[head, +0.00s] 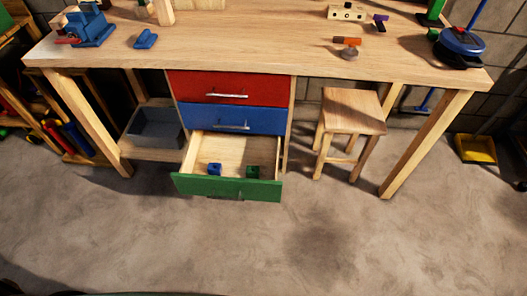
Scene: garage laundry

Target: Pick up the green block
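The green block (252,172) lies inside the open bottom drawer, towards its right side and close behind the drawer's green front (225,187). A blue block (214,169) lies to its left in the same drawer, a little apart from it. The lower part of the green block is partly hidden by the drawer front. Neither of my grippers shows in the head view.
The red drawer (227,87) and blue drawer (230,119) above are closed. The workbench (250,50) overhangs the drawers. A wooden stool (352,112) stands to the right and a grey bin (155,128) to the left. The concrete floor in front is clear.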

